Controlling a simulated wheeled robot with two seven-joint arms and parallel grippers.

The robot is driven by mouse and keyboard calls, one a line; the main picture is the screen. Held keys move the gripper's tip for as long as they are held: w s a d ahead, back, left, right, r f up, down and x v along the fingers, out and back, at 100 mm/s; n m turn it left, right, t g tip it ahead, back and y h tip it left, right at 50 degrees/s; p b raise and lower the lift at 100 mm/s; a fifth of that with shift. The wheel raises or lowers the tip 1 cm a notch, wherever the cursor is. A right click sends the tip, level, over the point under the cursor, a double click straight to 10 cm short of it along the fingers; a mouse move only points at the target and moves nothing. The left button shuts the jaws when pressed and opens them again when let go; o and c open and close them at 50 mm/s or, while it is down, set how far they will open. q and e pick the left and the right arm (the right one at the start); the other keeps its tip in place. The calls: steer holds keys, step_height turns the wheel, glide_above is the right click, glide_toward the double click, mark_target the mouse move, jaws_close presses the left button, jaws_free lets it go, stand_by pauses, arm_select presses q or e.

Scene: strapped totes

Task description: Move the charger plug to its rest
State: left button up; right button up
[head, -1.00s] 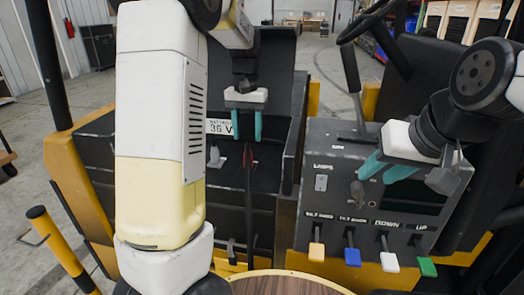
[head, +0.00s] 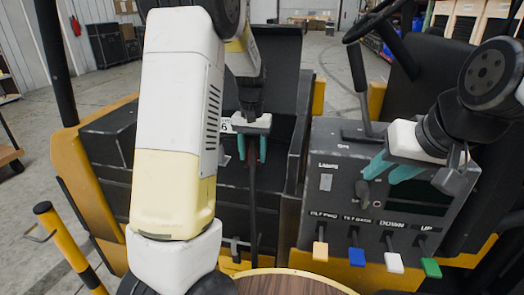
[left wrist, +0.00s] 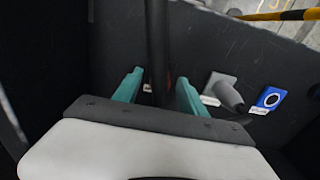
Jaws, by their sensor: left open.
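My left gripper (head: 252,150) is open in the battery bay, fingers pointing down. A dark upright cable or plug with a red part (head: 252,185) stands between or just behind its fingers; I cannot tell contact. It looks like the charger plug, though its head is mostly hidden. In the left wrist view, the dark shaft (left wrist: 156,45) rises between the open fingers (left wrist: 157,92). A grey peg on a square plate (left wrist: 228,93) and a blue ringed socket (left wrist: 270,98) sit to the right; I cannot tell which is the rest. My right gripper (head: 384,172) is open beside the control panel.
The control panel (head: 335,220) carries a lamp switch, a knob near my right fingertips and several coloured levers (head: 356,256). The raised dark lid (head: 285,75) and the bay's side wall bound the left gripper. A round wooden top (head: 285,284) lies at the front.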

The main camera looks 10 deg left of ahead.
arm_select(q)
steer(key=shift+f, duration=0.5)
stand_by(0.8)
jaws_close()
stand_by(1.1)
steer(key=shift+r, duration=0.1)
steer(key=shift+r, duration=2.9)
